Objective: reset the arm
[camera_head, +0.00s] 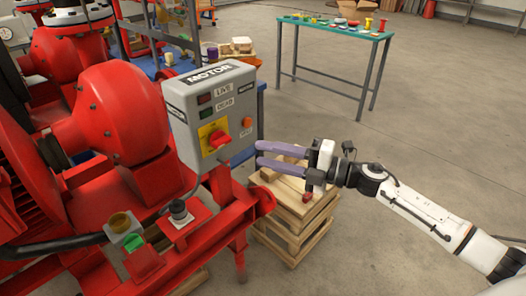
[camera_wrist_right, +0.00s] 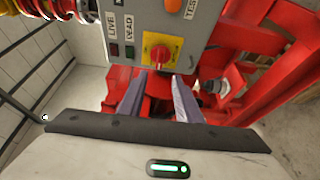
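My right gripper (camera_head: 262,154) reaches in from the right in the head view, in front of the grey motor control box (camera_head: 240,82). Its two purple-grey fingers are apart with nothing between them. In the right wrist view the gripper (camera_wrist_right: 160,76) is open, pointing toward the box. The box carries a red rotary switch (camera_head: 217,138) on a yellow plate, which also shows just beyond the fingertips in the right wrist view (camera_wrist_right: 160,54). A gap seems to separate fingers and switch. My left gripper is in neither view.
Red pump machinery (camera_head: 115,115) fills the left side. Stacked wooden pallets (camera_head: 296,222) stand below my right gripper. A green-topped table (camera_head: 335,27) with small items stands at the back. Grey floor (camera_head: 440,120) is clear to the right.

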